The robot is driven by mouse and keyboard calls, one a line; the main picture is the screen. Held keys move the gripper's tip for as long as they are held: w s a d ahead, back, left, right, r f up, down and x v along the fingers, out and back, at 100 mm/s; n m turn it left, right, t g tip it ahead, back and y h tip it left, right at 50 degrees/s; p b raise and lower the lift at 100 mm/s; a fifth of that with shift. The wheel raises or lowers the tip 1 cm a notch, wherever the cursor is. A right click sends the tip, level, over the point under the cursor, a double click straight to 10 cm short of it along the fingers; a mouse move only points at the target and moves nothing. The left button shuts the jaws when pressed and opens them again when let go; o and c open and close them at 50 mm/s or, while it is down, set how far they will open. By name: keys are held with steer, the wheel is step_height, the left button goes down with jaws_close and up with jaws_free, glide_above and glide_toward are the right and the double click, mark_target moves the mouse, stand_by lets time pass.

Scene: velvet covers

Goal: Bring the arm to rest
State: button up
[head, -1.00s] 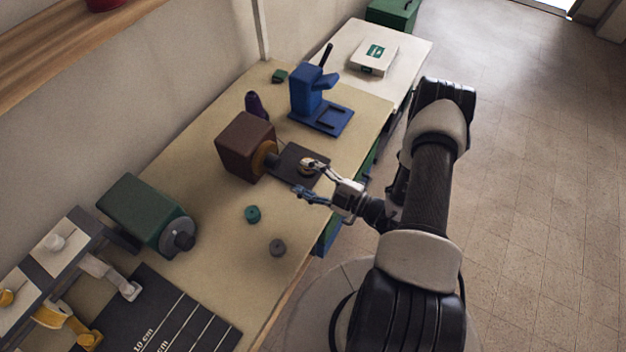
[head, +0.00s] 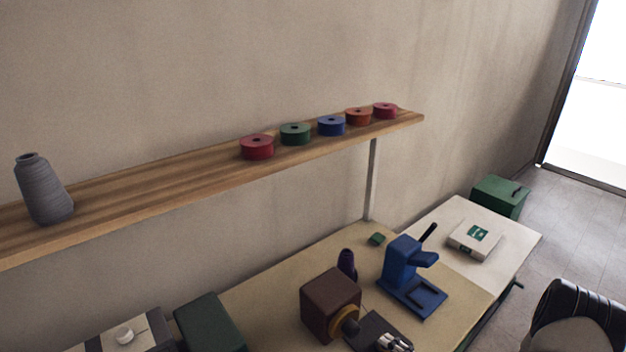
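My gripper (head: 396,343) shows only in part at the bottom edge of the head view, over the dark plate (head: 376,331) in front of the brown box-shaped machine (head: 330,305). The frame cuts it off, so I cannot tell whether its fingers are open or shut, or whether they hold anything. A black and pale grey part of my arm (head: 578,318) shows at the lower right. The rest of my arm is out of view.
A wall shelf (head: 180,190) above holds several spools and a grey cone (head: 44,190). A white box (head: 473,240) lies on the white table (head: 515,240).

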steer(key=s+a+r+n+g+y, duration=0.1)
steer(key=s+a+r+n+g, duration=0.2)
steer(key=a+r+n+g, duration=0.5)
steer(key=s+a+r+n+g+y, duration=0.1)
steer(key=s+a+r+n+g, duration=0.2)
steer(key=r+n, duration=0.7)
steer(key=s+r+n+g+h, duration=0.2)
steer(key=s+n+g+h, duration=0.35)
steer(key=n, duration=1.05)
steer(key=s+d+r+n+t+h, duration=0.6)
steer(key=s+r+n+t+h, duration=0.1)
steer(key=n, duration=1)
steer(key=shift+s+d+r+n+t+h, duration=0.25)
steer(key=shift+r+t+h, duration=0.4)
steer(key=shift+h, duration=0.4)
steer(key=shift+w, duration=0.1)
